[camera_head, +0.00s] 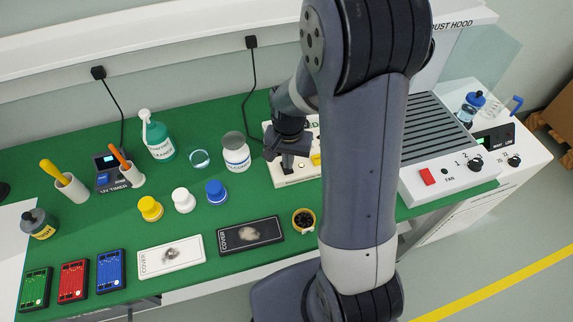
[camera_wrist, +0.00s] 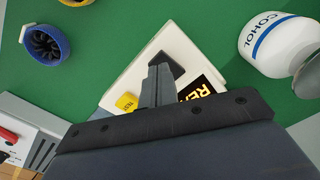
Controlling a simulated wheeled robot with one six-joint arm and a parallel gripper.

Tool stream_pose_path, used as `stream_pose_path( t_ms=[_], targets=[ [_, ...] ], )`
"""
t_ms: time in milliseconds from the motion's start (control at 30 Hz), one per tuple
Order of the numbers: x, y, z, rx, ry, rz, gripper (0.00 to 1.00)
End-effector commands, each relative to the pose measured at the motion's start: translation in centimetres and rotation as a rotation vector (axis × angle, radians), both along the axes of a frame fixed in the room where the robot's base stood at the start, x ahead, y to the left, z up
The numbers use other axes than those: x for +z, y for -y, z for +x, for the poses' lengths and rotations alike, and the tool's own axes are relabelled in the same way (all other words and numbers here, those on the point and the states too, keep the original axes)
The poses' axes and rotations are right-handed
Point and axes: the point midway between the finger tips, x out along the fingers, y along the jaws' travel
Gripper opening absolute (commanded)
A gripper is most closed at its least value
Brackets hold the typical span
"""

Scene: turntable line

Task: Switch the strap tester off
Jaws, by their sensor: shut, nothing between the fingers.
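The strap tester is a white box (camera_head: 283,174) on the green bench mat, partly hidden by my arm in the head view. In the wrist view its white top (camera_wrist: 184,44) shows with a yellow TEST button (camera_wrist: 127,102) and a dark display (camera_wrist: 203,88) with partly hidden orange letters. My gripper (camera_head: 287,164) is shut and empty, pointing down over the tester. In the wrist view its fingers (camera_wrist: 160,82) lie in front of a dark patch (camera_wrist: 167,63) on the box; I cannot tell whether they touch it. I cannot make out the switch's position.
A white alcohol bottle (camera_head: 236,155) stands just left of the tester and shows close by in the wrist view (camera_wrist: 276,45). The dust hood unit (camera_head: 440,165) is to the right. Covers and several caps lie front left.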

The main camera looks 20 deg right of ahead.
Motion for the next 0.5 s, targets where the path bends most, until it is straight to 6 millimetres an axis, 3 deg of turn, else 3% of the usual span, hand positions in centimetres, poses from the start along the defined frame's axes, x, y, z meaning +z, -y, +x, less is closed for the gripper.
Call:
stream_pose_path(
  t_ms=[500],
  targets=[
    [-0.52, 0.0, 0.0, 0.0, 0.0, 0.0, 0.0]
  ],
)
